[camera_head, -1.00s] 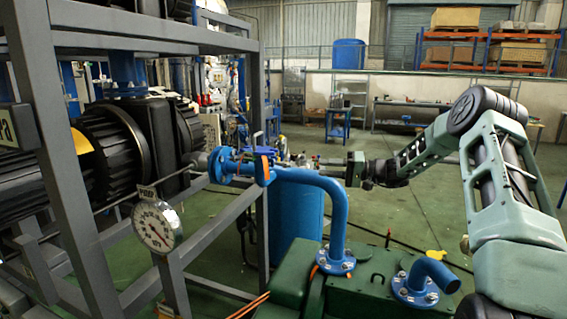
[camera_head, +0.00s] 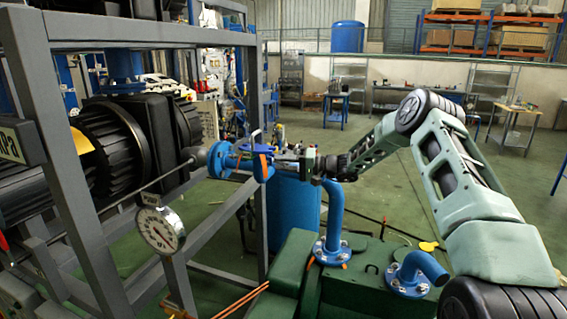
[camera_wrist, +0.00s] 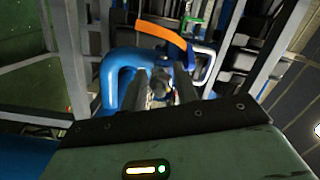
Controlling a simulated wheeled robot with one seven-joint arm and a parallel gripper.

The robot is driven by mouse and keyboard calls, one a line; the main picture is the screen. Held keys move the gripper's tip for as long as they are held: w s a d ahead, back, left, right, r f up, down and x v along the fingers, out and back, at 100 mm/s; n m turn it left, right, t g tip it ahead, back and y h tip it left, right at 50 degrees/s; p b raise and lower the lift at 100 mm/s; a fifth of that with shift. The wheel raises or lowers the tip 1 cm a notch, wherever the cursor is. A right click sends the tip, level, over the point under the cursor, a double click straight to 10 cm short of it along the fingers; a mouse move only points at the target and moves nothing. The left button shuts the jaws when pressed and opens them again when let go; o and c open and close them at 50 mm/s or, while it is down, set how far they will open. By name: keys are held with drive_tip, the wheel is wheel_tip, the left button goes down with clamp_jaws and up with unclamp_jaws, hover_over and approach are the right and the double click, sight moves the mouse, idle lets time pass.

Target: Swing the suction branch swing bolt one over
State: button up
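The suction branch is a blue pipe (camera_head: 335,212) whose flanged joint (camera_head: 222,160) faces the black machine in the head view. The blue pipe bend (camera_wrist: 112,70) also shows in the wrist view. My gripper (camera_head: 279,158) is at the joint, its tips overlapping the flange area. In the wrist view, my gripper (camera_wrist: 163,88) has its two fingers apart, with a small grey bolt end (camera_wrist: 159,82) between them. Contact with the bolt cannot be made out. An orange strip (camera_wrist: 160,34) lies just beyond the fingertips. The swing bolt's full length is hidden.
A grey steel frame (camera_head: 256,110) stands left of the joint, with a round gauge (camera_head: 160,230) on it. A green tank (camera_head: 375,275) with a short blue pipe stub (camera_head: 420,270) sits below my arm. Open floor lies behind to the right.

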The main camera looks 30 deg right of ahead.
clamp_jaws()
drive_tip(key=shift+r, duration=0.15)
drive_tip(key=shift+a+r+g+h+b, duration=0.1)
drive_tip(key=shift+r+g+h+b, duration=0.2)
drive_tip(key=shift+g+h+b, duration=0.45)
drive_tip(key=shift+r+g+h, duration=0.4)
drive_tip(key=shift+g+h, duration=0.15)
drive_tip(key=shift+w+a+r+m+g+h+p, duration=0.2)
drive_tip(key=shift+r+m+g+h+p, duration=0.1)
drive_tip(key=shift+r+g+h+p, duration=0.4)
drive_tip(key=shift+w+g+h+p, duration=0.1)
drive_tip(key=shift+g+h+p, duration=0.6)
drive_tip(key=shift+p, duration=0.05)
